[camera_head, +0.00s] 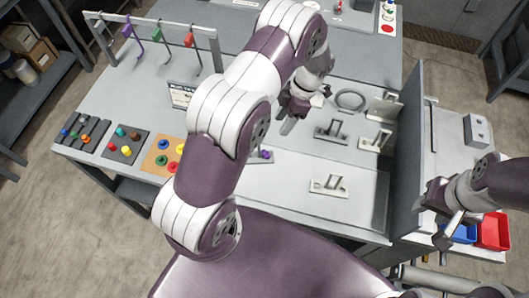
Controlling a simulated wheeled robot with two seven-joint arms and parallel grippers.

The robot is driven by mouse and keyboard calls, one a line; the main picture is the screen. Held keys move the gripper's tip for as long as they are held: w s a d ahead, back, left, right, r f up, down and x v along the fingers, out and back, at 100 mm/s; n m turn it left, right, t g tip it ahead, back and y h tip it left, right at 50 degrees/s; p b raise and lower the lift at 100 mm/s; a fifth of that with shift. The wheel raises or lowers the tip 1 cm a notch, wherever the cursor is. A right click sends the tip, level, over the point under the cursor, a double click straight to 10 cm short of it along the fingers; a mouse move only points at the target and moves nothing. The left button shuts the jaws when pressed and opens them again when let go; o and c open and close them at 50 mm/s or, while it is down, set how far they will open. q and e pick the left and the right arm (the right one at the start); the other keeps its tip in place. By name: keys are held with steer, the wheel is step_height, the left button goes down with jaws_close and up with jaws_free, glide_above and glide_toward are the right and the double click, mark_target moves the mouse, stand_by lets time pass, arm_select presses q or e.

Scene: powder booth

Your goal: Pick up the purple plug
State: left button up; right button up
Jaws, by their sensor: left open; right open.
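A small purple piece (266,154), which looks like the purple plug, shows just right of my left forearm on the table. My arm hides much of the area around it, so its full shape cannot be told. My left gripper (304,112) is open and empty above the table, up and to the right of the purple piece and apart from it. My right gripper (435,222) is open and empty at the right, near the blue bin (462,234).
Boards with coloured plugs (124,146) lie along the table's left front. A rack (150,19) with coloured hooks stands behind them. Several metal brackets (329,186) and a ring (350,100) lie right of my arm. A grey upright panel (408,150) and red bin (493,231) are at right.

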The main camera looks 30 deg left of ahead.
mark_target(268, 152)
arm_select(q)
steer(key=b+x, duration=0.3)
steer(key=x, duration=0.3)
steer(key=b+x, duration=0.4)
steer(key=x, duration=0.2)
steer(key=shift+s+f, duration=0.25)
steer(key=shift+s, duration=0.1)
steer(key=shift+c, duration=0.4)
jaws_close()
